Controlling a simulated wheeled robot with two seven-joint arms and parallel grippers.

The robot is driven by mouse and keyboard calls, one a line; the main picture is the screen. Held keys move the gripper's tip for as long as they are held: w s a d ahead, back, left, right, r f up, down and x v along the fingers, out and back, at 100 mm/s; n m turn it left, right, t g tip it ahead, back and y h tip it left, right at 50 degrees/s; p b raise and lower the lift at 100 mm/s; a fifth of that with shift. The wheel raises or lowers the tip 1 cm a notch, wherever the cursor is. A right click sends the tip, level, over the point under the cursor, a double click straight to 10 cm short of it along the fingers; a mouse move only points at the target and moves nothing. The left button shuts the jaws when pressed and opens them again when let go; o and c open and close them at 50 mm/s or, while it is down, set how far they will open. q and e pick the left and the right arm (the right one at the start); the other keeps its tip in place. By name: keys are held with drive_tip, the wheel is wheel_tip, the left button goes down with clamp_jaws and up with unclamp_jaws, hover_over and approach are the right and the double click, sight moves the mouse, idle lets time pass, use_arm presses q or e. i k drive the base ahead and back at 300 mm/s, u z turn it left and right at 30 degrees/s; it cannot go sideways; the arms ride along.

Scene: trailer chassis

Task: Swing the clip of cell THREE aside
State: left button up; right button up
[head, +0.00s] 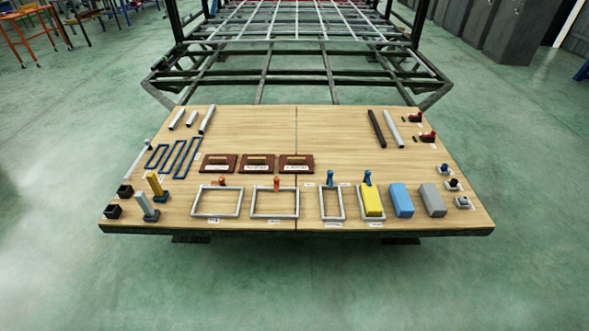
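Four-sided grey frames stand in a row along the front of the wooden table (300,140). From the left there is a wide frame (193,203), a second wide frame (252,205), a narrow frame (322,205) and a frame (370,219) with a yellow block (372,200) in it. An orange clip (276,184) and a red clip (221,181) stand at the back edges of the wide frames. Blue clips stand behind the narrow frame (330,178) and the yellow block's frame (367,178). The labels are too small to read, so cell THREE cannot be confirmed. Neither gripper shows.
A blue block (401,200) and a grey block (433,200) stand right of the frames. Bars (377,129) lie at back right. A metal chassis (265,75) stands behind.

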sight(330, 173)
drive_tip(key=z, duration=0.25)
drive_tip(key=i, duration=1.2)
drive_tip(key=z, duration=0.75)
